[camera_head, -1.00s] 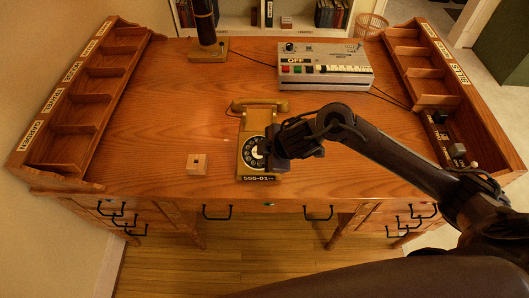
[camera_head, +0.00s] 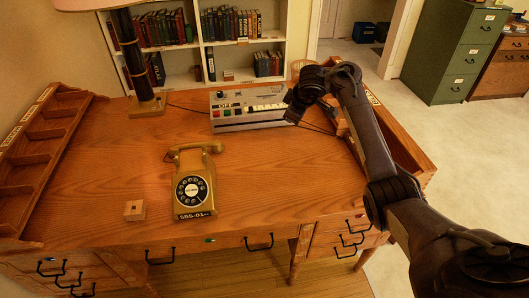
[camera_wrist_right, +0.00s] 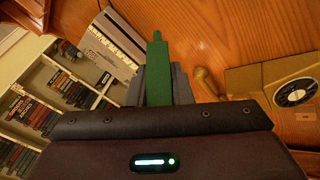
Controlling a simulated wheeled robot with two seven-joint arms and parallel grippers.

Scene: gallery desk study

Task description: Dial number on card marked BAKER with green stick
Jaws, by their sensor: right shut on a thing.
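The gold rotary telephone (camera_head: 193,185) stands on the desk, its black dial (camera_head: 191,190) facing up and a 555-01 label at its front edge. In the right wrist view it shows at the right edge, its dial (camera_wrist_right: 295,92) partly cut off. My right gripper (camera_head: 292,112) is above the desk's right side, beside the grey box and away from the telephone. In the wrist view it is shut on the green stick (camera_wrist_right: 157,62), which points out beyond the grey fingers. I cannot make out the stick in the head view. No card marked BAKER is visible. My left gripper is not in view.
A grey box with coloured buttons (camera_head: 237,119) stands at the desk's back right. A lamp (camera_head: 135,60) is at the back left. A small wooden block (camera_head: 134,210) lies left of the telephone. Pigeonhole racks (camera_head: 38,150) line the desk's sides.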

